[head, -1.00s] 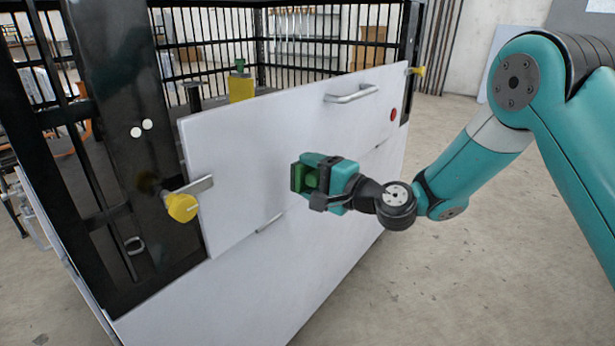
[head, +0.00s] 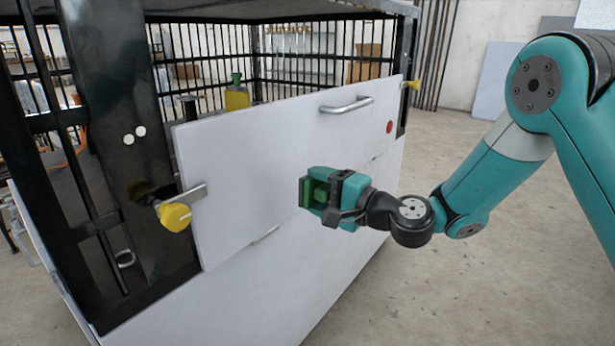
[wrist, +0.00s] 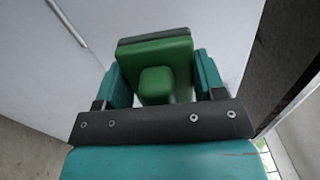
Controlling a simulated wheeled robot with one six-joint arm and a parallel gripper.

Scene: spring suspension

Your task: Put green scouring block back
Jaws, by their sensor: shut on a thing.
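The green scouring block (wrist: 157,52) has a raised green grip and a dark face on its far side. My gripper (wrist: 160,82) is shut on that grip, with one teal finger on each side. In the head view my gripper (head: 325,194) holds the block (head: 309,193) in front of the white panel (head: 240,190) of the cage. The block's dark face is turned toward the panel; whether it touches the panel I cannot tell.
The panel has a metal handle (head: 347,105), a red dot (head: 389,127) and a yellow knob latch (head: 174,216) at its left. A yellow and green object (head: 236,96) stands inside the black-barred cage behind it. Open concrete floor (head: 450,290) lies at the right.

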